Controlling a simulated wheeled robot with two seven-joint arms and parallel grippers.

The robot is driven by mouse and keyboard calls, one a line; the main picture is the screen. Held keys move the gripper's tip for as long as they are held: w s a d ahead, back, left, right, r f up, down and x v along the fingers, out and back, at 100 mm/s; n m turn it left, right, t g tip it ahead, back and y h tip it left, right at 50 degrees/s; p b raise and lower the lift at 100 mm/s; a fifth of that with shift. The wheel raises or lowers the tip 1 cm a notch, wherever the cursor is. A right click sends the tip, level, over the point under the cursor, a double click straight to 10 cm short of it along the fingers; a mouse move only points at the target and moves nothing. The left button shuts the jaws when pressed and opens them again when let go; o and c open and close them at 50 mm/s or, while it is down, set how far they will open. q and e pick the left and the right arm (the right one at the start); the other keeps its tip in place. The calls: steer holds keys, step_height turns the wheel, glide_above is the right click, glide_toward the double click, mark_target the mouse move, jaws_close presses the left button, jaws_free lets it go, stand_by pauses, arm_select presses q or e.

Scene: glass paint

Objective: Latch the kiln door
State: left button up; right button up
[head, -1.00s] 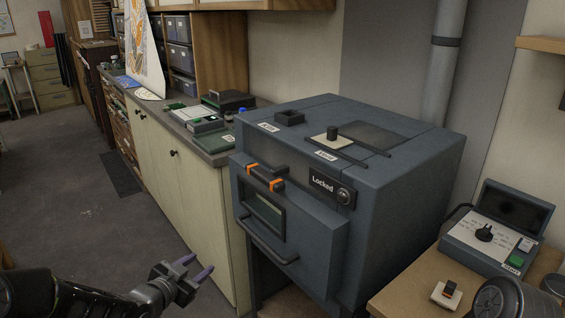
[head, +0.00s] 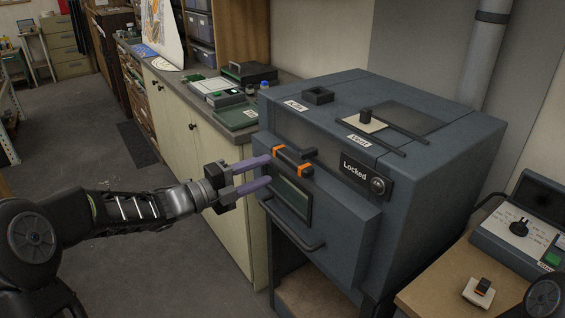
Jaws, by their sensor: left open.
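The blue-grey kiln (head: 430,190) stands at the right of the head view. Its front door (head: 335,222) has a small dark window (head: 290,197) and a bar handle (head: 290,232) below it. The door looks closed or nearly so; I cannot tell if it is fully flush. A dark latch handle with orange bands (head: 292,160) sits above the window. Beside it is a "Locked" plate (head: 356,168) with a round lock. My left gripper (head: 269,171) is open and empty, its purple fingertips close to the latch's left end; contact is unclear. My right gripper is out of view.
A counter (head: 225,130) with a grey-green device (head: 222,92) runs along the left of the kiln. At the right, a wooden table (head: 440,290) bears a control box (head: 510,240) and a small switch block (head: 480,290).

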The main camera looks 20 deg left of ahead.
mark_target(286, 162)
arm_select(q)
steer(key=p+x, duration=0.1)
steer(key=x, duration=0.5)
steer(key=shift+w+p, duration=0.25)
steer(key=shift+p, duration=0.05)
jaws_close()
steer(key=shift+d, duration=0.1)
stand_by(1.0)
